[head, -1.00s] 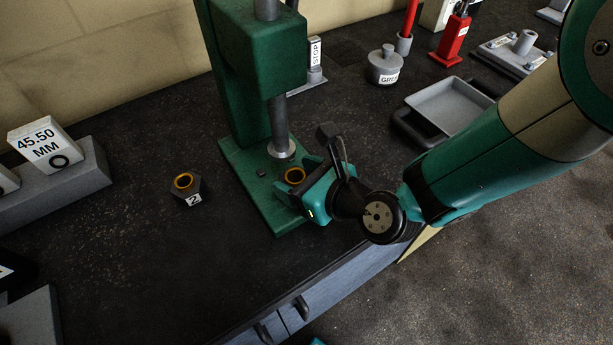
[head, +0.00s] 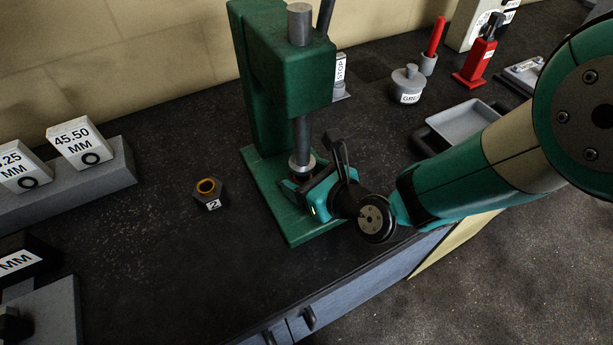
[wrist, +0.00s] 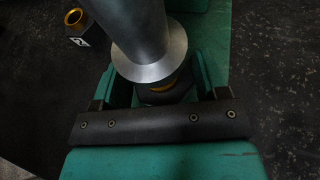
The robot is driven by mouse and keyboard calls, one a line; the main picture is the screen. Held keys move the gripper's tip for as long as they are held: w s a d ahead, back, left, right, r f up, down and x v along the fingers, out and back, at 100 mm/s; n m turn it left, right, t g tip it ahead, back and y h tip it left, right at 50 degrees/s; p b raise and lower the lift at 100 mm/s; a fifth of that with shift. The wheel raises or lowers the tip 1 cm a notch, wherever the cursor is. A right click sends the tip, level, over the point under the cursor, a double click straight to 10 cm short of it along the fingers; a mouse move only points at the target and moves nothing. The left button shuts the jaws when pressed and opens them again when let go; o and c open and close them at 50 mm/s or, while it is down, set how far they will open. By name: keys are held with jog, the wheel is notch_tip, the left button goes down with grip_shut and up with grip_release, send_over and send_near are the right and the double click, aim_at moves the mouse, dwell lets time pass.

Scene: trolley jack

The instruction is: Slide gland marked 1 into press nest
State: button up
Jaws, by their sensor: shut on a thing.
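My gripper (head: 302,190) is at the base of the green press, directly under the ram. Its jaws are shut on a dark gland with an orange inner ring (wrist: 172,92). In the wrist view this gland sits between the two fingers, mostly covered by the ram's flanged end (wrist: 150,65). Its mark is not visible. The press ram (head: 302,140) stands above it; I cannot tell whether they touch. The press nest is hidden by the ram and gripper, so I cannot tell whether the gland is seated.
Another gland, marked 2 (head: 208,194), stands left of the press base (head: 300,232); it also shows in the wrist view (wrist: 77,25). Size-marked blocks (head: 80,143) stand at left. A grey tray (head: 466,122) lies right. The bench between gland 2 and its front edge is clear.

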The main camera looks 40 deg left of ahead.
jog(key=o, duration=1.3)
jog(key=shift+o, duration=0.2)
jog(key=b+v, duration=0.5)
jog(key=v, duration=1.2)
jog(key=shift+d+b, duration=0.2)
jog(key=shift+b, duration=0.2)
jog(key=shift+r, duration=0.15)
